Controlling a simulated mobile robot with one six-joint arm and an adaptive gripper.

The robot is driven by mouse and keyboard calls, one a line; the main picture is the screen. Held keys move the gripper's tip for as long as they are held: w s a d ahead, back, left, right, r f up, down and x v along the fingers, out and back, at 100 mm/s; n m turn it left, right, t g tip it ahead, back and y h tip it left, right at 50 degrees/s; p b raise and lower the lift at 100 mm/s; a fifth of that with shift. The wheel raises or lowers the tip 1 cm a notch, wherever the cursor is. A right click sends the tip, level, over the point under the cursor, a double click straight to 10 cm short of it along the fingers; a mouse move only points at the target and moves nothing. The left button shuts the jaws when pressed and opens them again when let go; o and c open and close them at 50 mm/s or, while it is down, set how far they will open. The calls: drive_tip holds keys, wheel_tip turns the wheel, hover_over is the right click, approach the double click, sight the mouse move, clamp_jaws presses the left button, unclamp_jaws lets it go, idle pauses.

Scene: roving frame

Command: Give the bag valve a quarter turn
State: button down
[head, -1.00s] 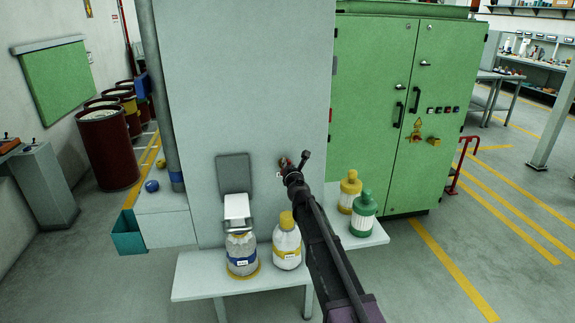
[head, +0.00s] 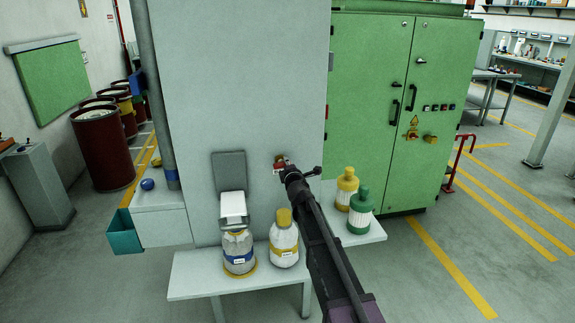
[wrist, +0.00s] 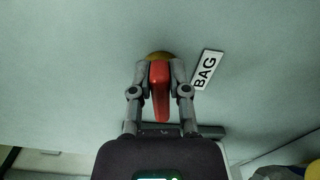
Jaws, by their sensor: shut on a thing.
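The bag valve has a red lever handle (wrist: 160,92) on a round yellow base (wrist: 159,56) on the grey panel. In the wrist view my gripper (wrist: 159,74) is shut on the handle, one finger on each side. The lower end of the handle sticks out between the fingers. A white "BAG" label (wrist: 207,70) sits right of the valve there, and the handle lies at a slant to its long side. In the head view the valve (head: 280,160) is small and partly hidden behind my gripper (head: 287,172).
A green cabinet (head: 365,100) stands to the right.

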drive_tip(key=shift+f+m, duration=0.2)
drive_tip(key=shift+m, duration=0.9)
drive_tip(key=c, duration=0.6)
unclamp_jaws()
drive_tip(key=v, duration=1.2)
